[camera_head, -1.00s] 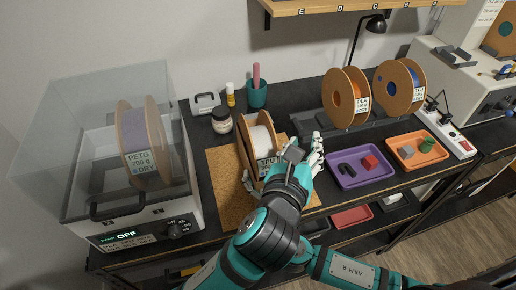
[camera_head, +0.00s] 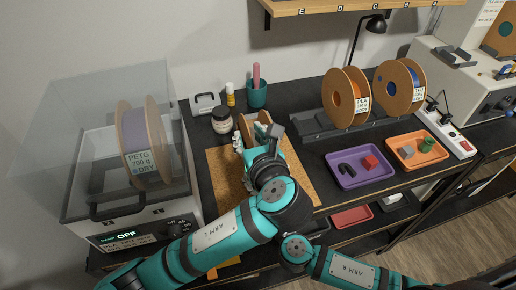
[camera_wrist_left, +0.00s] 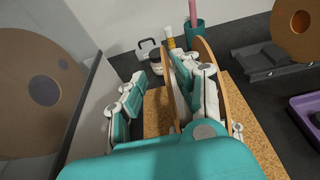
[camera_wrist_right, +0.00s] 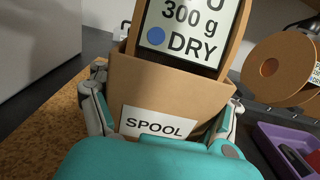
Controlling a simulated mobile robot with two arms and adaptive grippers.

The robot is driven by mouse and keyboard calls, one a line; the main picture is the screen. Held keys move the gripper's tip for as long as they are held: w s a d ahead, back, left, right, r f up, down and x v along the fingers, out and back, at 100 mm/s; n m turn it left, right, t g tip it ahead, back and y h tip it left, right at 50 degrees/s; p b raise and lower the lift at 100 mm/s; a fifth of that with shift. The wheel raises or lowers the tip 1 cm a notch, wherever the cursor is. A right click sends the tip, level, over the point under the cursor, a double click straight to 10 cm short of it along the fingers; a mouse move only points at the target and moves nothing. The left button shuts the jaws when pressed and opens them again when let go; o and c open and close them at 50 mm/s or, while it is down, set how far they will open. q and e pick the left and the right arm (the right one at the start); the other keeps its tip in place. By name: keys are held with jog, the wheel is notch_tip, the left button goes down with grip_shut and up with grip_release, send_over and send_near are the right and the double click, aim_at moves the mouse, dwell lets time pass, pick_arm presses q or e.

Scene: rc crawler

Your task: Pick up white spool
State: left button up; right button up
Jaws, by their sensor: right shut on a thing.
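The white spool (camera_head: 262,117) has cardboard flanges; in the head view my left arm hides most of it. The right wrist view shows its label (camera_wrist_right: 185,28), reading 300 g DRY, above a cardboard box (camera_wrist_right: 165,90) marked SPOOL. My right gripper (camera_wrist_right: 165,98) has a finger on either side of this box and is shut on it. My left gripper (camera_wrist_left: 160,72) is open over the spool in the left wrist view. One finger is outside the left flange, the other between the flanges; contact is unclear.
A cork mat (camera_head: 298,182) lies under the work area. A clear-lidded dryer (camera_head: 105,165) holding a purple spool stands left. A jar (camera_head: 221,121) and teal cup (camera_head: 256,95) stand behind. An orange spool (camera_head: 345,98), blue spool (camera_head: 400,87) and purple tray (camera_head: 350,180) are right.

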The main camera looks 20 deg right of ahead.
aim_at(246, 124)
pick_arm(q)
jog(key=shift+d+x, duration=0.15)
jog(key=shift+x, duration=1.2)
jog(key=shift+d+x, duration=0.1)
jog(key=shift+x, duration=1.25)
grip_shut()
jog(key=shift+r, duration=0.15)
